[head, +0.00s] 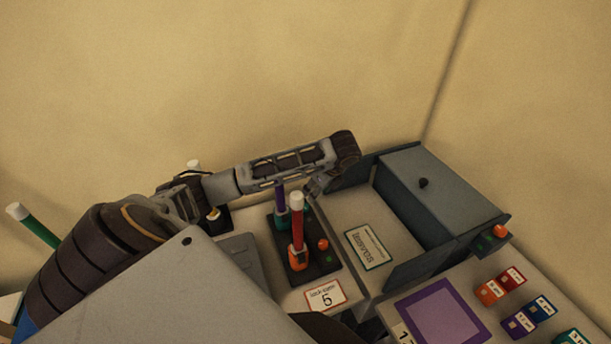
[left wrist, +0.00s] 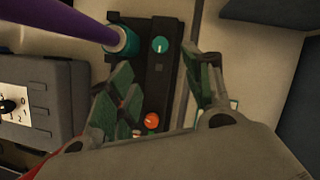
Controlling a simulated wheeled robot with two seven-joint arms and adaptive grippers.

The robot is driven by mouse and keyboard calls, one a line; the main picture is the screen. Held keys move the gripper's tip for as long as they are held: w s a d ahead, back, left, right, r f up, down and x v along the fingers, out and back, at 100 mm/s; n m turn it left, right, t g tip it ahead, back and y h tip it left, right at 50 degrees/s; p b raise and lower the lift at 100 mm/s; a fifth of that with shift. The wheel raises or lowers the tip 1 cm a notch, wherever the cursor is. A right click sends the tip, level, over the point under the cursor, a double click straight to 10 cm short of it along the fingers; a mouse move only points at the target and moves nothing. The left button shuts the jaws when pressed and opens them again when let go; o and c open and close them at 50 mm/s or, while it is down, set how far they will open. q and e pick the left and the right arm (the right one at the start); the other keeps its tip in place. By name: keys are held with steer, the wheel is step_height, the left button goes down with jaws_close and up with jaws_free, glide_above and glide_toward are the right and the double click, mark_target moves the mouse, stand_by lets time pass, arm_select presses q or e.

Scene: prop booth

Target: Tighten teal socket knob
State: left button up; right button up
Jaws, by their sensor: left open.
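The teal knob (left wrist: 160,45) is a round dial with a pale mark, on a black base (left wrist: 153,80). Beside it a purple tube (left wrist: 60,20) stands in the teal socket (left wrist: 122,40); the tube also shows in the head view (head: 281,198). My left gripper (left wrist: 165,68) is open and empty above the base, its fingers on either side of the line of knobs. In the head view my left gripper (head: 316,186) is at the far end of the base, partly hidden by its own arm. My right gripper is not in view.
An orange knob (left wrist: 152,120) sits on the same base. A red, white-capped tube (head: 297,225) stands in the orange socket (head: 298,258). A grey box (head: 430,195) is to the right. A grey dial unit (left wrist: 40,105) is at left in the wrist view.

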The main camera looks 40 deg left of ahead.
mark_target(305, 206)
arm_select(q)
steer(key=shift+f, duration=0.1)
steer(key=shift+p+x, duration=0.8)
steer(key=shift+x, duration=6.05)
steer(key=c, duration=1)
